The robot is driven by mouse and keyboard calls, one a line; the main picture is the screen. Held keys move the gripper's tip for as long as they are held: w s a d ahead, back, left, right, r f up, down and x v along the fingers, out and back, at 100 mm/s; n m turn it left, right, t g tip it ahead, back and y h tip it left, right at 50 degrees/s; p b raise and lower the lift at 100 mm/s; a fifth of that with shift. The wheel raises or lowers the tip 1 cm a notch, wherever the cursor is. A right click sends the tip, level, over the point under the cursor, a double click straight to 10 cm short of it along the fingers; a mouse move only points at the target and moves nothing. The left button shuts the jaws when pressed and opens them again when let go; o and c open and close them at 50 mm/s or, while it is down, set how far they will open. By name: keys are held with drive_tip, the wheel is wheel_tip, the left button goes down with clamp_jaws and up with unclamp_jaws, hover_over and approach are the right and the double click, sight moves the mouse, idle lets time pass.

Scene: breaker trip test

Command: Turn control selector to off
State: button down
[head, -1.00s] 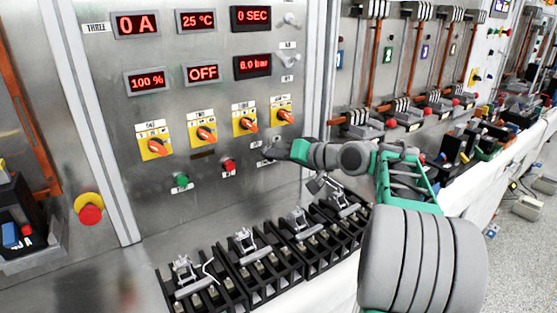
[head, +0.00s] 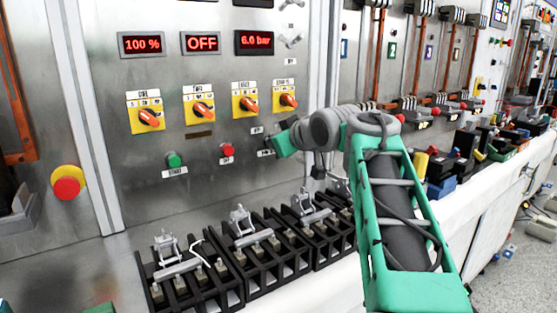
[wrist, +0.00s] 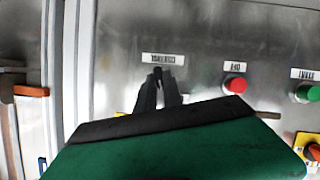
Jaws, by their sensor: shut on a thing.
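The control selector is a small black knob (wrist: 157,73) beside the upside-down CONTROL label (wrist: 163,59) on the grey metal panel, in the wrist view. My gripper (wrist: 158,82) points at the panel, its two dark fingers closed around the knob. Most of the knob is hidden between the fingertips, so its angle cannot be read. In the head view my green wrist (head: 285,145) reaches the panel right of the red OFF button (head: 227,150). The fingers and knob are hard to make out there.
A green START button (head: 174,160) is left of the red one. Yellow plates with orange rotary switches (head: 202,109) sit above. Black terminal blocks (head: 265,240) with metal clamps stand on the bench below. A red emergency stop (head: 68,187) is at far left.

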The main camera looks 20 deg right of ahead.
drive_tip(key=shift+a+f+n+t+h+b, duration=0.15)
drive_tip(key=shift+n+h+b, duration=0.35)
drive_tip(key=shift+b, duration=0.75)
drive_tip(key=shift+n+t+h+b, duration=0.25)
drive_tip(key=shift+n+b, duration=0.5)
drive_tip(key=shift+b, duration=0.5)
drive_tip(key=shift+a+f+n+t+h+b, duration=0.1)
drive_tip(key=shift+n+h+b, duration=0.4)
drive_tip(key=shift+b, duration=0.75)
drive_tip(key=shift+r+n, duration=0.15)
drive_tip(key=shift+n, duration=0.1)
drive_tip(key=c, duration=1.5)
unclamp_jaws()
drive_tip(key=v, duration=0.8)
drive_tip(key=shift+p, duration=0.35)
